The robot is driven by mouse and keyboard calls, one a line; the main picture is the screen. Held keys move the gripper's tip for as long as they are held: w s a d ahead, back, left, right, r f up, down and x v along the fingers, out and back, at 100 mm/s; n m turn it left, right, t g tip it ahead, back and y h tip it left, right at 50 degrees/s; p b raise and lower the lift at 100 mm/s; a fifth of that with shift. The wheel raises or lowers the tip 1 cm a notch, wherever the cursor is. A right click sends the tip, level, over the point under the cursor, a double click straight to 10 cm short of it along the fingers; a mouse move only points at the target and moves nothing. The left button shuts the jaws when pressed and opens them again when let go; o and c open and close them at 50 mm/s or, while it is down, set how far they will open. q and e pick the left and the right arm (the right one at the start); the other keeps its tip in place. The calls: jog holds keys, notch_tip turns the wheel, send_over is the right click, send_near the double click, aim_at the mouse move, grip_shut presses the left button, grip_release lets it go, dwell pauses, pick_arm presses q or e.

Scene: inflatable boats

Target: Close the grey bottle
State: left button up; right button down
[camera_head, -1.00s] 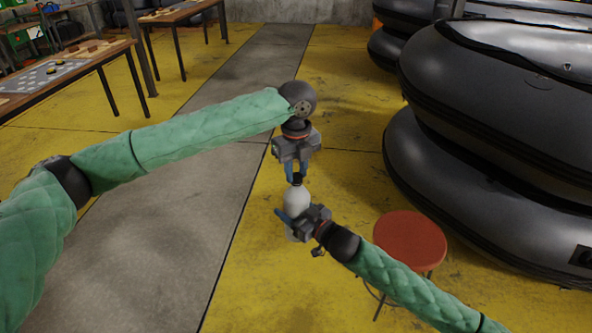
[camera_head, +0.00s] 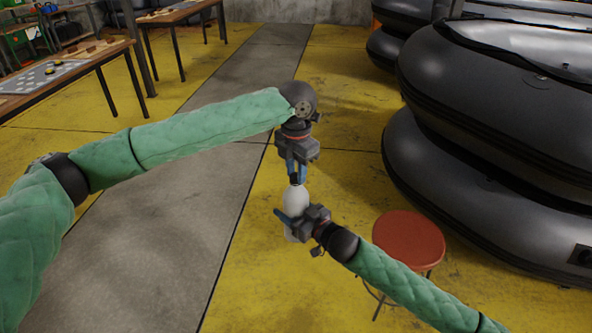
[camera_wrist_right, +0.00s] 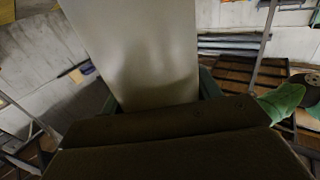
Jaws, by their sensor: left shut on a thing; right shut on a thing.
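The grey bottle (camera_head: 295,199) is held in the air, roughly upright, in the middle of the head view. My right gripper (camera_head: 292,216) is shut around its body from the right. The bottle's pale side (camera_wrist_right: 140,45) fills the middle of the right wrist view. My left gripper (camera_head: 297,172) points down from above and is shut on the small dark cap (camera_head: 296,180) at the bottle's top. The fingers partly hide the cap, so I cannot tell how tightly it sits on the neck.
A round red stool (camera_head: 409,239) stands to the right of the bottle. Large black inflatable boats (camera_head: 480,185) are stacked at the right. Wooden tables (camera_head: 115,52) with small items stand at the back left.

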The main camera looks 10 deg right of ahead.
pick_arm(q)
jog(key=shift+w+m, duration=0.1)
jog(key=shift+m, duration=0.4)
jog(key=o, duration=0.9)
jog(key=shift+o, duration=0.2)
jog(key=shift+r, duration=0.1)
jog(key=shift+r, duration=2.15)
jog(key=shift+c, duration=0.4)
